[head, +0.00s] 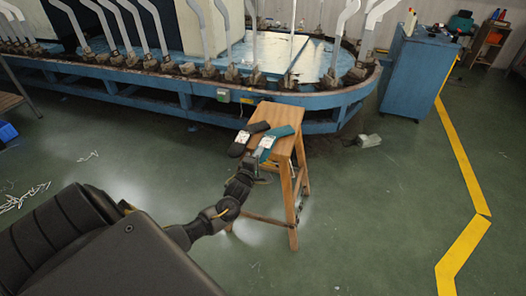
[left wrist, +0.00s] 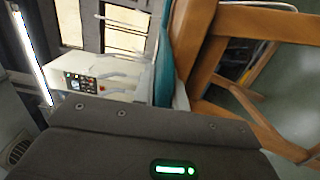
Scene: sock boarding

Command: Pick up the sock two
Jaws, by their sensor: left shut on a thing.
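A teal sock (head: 284,131) with a pale label lies at the top of the wooden stool (head: 270,115). A dark sock (head: 255,128), also with a pale label, lies beside it on the left. My left gripper (head: 263,154) is at the stool's near edge, shut on the near end of the teal sock. In the left wrist view the teal sock (left wrist: 166,50) shows as a narrow strip next to the stool's wood (left wrist: 205,55); the fingertips are mostly hidden behind the gripper body. My right gripper is not in view.
A blue oval machine frame (head: 180,88) with several upright pale sock boards (head: 225,35) stands behind the stool. A blue cabinet (head: 415,75) is at the right. A small pale object (head: 368,141) lies on the floor. The green floor right of the stool is mostly clear.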

